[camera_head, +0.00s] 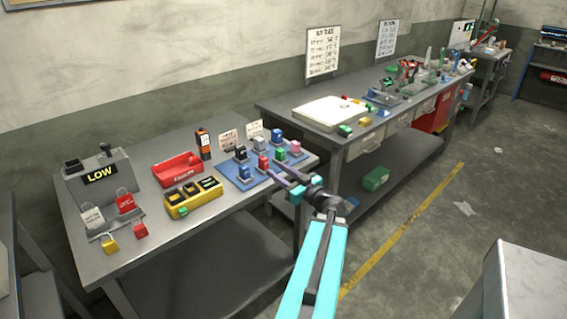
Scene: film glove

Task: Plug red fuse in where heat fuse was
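A red fuse (263,163) stands at the front of the blue board (232,180) on the near workbench. Blue, black, pink and green fuses stand around it on the same board. My gripper (271,178) reaches over the board's right front edge. Its two dark fingers look spread, with nothing visible between them. The red fuse is just beyond the fingertips, and I cannot tell whether they touch it. A yellow box (178,212) with dark slots or blocks on top sits left of the board. No heat label is readable, so I cannot tell which position was the heat fuse's.
A red tray (177,170) and a dark orange-topped device (203,143) stand behind the yellow box. A grey unit reading LOW (100,175) is at far left, with padlocks and tags before it. A second cluttered bench (330,145) stands at right.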

